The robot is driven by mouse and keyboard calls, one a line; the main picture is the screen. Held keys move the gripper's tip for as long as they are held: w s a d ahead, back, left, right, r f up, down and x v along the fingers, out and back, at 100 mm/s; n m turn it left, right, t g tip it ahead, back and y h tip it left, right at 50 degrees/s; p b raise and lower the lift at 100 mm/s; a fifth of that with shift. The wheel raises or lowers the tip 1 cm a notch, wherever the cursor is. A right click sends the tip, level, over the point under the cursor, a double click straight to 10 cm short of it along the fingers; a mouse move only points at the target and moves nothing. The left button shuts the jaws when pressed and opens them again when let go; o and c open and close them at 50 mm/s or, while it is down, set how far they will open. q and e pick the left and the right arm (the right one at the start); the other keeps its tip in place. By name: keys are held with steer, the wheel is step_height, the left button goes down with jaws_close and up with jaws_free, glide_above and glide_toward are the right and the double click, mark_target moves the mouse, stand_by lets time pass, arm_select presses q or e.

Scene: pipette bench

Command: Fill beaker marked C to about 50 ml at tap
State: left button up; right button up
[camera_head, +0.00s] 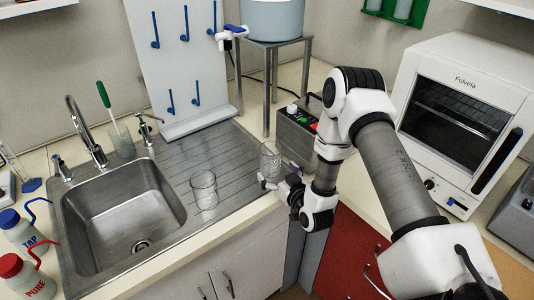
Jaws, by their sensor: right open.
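One clear glass beaker (204,188) stands upright on the ribbed draining board, right of the sink basin. A second clear beaker (269,157) stands farther right, near the board's right edge. I cannot read a letter on either one. My right gripper (277,181) is open, with its fingertips close to the second beaker on its near side. I cannot tell whether they touch the glass. A tall curved tap (95,149) stands at the back left of the sink, and a smaller tap (149,123) stands behind the basin. My left gripper is out of view.
The steel sink basin (70,215) looks empty. A glass with a green-handled brush (122,143) stands behind it. Wash bottles (22,232) stand at the left. A grey box with buttons (297,132) and a metal stand (272,85) are behind my right gripper. A white oven (460,105) is at right.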

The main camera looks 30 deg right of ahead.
mark_target(276, 168)
steer(key=w+p, duration=0.1)
steer(key=w+d, duration=0.1)
steer(key=w, duration=0.1)
steer(key=shift+w+d+f+p, duration=0.1)
steer(key=shift+w+f+p, duration=0.1)
steer(key=shift+p, duration=0.15)
steer(key=shift+w+f, duration=0.15)
steer(key=shift+w, duration=0.1)
steer(key=shift+w+f, duration=0.15)
steer(key=c, duration=1.3)
steer(key=shift+o, duration=0.2)
